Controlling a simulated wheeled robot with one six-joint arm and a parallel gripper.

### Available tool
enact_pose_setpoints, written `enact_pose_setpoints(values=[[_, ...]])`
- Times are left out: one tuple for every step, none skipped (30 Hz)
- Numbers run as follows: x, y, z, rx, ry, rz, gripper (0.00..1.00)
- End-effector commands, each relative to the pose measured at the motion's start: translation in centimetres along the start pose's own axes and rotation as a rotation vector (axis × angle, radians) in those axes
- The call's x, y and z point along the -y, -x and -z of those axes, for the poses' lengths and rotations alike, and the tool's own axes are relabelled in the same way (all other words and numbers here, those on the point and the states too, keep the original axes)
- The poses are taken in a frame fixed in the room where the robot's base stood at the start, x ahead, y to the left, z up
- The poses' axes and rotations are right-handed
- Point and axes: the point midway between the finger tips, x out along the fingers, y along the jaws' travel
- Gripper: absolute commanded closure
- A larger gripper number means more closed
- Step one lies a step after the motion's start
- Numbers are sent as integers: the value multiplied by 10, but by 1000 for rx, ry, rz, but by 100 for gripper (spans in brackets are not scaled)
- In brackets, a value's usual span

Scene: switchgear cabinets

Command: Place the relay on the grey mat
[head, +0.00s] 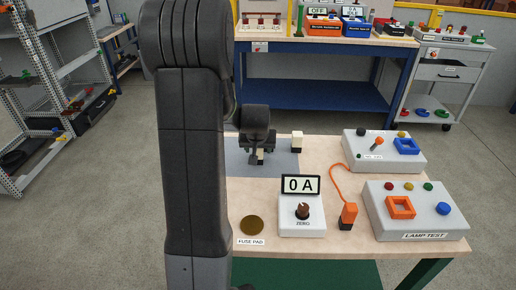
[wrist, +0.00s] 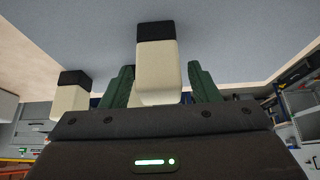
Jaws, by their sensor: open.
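The grey mat (head: 238,167) lies on the far left part of the wooden table. My gripper (head: 259,151) is low over it, pointing down. In the wrist view my gripper (wrist: 159,87) is open, with a green finger on each side of a cream relay with a black end (wrist: 156,72). Gaps show between the relay and both fingers. The black end is against the grey mat (wrist: 220,32). In the head view this relay (head: 260,156) is mostly hidden by my gripper. A second similar cream block (head: 297,139) stands upright by the mat's right edge.
To the right stand two grey control boxes (head: 418,212) and (head: 370,152). In front are a ZERO selector box with a 0 A display (head: 300,185), an orange plug (head: 348,214) on a cord, and a round fuse pad (head: 251,225). A blue bench (head: 310,90) stands behind.

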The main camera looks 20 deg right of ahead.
Motion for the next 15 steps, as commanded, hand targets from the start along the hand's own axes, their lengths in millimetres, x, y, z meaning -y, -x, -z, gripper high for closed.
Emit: enact_pose_setpoints(values=[[0,0,0,0,0,0,45],[0,1,1,0,0,0,45],[0,2,1,0,0,0,45],[0,4,2,0,0,0,45],[0,5,2,-1,0,0,45],[0,8,2,-2,0,0,45],[0,12,2,-2,0,0,45],[0,16,3,-4,0,0,45],[0,22,3,-4,0,0,45],[0,27,2,-3,0,0,45],[0,32,2,-4,0,0,45],[0,40,2,-4,0,0,45],[0,46,2,-4,0,0,45],[0,51,2,-4,0,0,45],[0,59,2,-5,0,0,45]])
